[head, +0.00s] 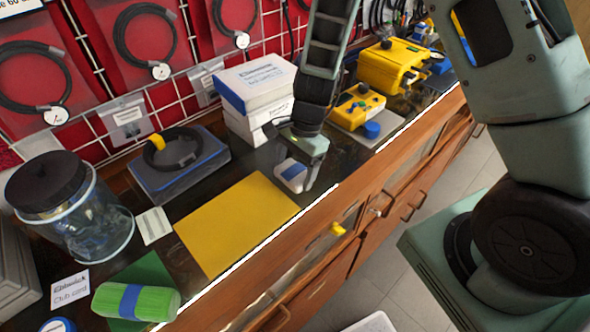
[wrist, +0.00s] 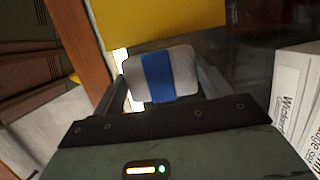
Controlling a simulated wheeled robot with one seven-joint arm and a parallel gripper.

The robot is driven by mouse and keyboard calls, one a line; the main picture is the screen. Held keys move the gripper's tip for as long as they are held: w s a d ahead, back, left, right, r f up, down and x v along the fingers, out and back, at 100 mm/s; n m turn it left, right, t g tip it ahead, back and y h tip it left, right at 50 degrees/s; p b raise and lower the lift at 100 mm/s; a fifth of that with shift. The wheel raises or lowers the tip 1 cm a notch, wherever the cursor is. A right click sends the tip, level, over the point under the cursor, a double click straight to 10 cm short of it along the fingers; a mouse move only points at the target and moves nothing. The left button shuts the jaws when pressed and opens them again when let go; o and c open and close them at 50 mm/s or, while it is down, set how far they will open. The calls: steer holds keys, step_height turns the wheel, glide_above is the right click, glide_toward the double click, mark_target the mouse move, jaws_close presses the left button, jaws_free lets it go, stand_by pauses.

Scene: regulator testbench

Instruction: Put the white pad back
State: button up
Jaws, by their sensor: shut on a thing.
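The white pad (head: 291,174) has a blue band across it. In the wrist view, the white pad (wrist: 182,73) sits between the two fingers of my gripper (wrist: 160,88), which is shut on it. In the head view, my gripper (head: 302,168) points down over the dark counter, to the right of the yellow mat (head: 235,222). The yellow mat also shows ahead of the pad in the wrist view (wrist: 160,22). I cannot tell whether the pad touches the counter.
White boxes (head: 256,88) stand behind my gripper. A yellow control box (head: 357,107) is to the right. A glass jar (head: 95,225) stands left. The yellow mat is bare.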

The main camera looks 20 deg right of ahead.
steer(key=shift+f, duration=0.45)
steer(key=shift+f, duration=0.2)
steer(key=o, duration=0.9)
steer(key=shift+r, duration=0.15)
steer(key=v, duration=1.2)
steer(key=s+a+r+n, duration=0.3)
steer(key=s+n, duration=0.4)
steer(key=s+a+r+n+h, duration=0.1)
steer(key=s+a+r+n, duration=0.2)
steer(key=s+n, duration=0.4)
steer(key=s+a+r+n+t+h, duration=0.1)
steer(key=s+a+r+n, duration=0.2)
steer(key=s+n, duration=0.4)
steer(key=shift+s+a+n, duration=0.1)
steer(key=shift+a+n, duration=0.2)
steer(key=shift+n, duration=0.3)
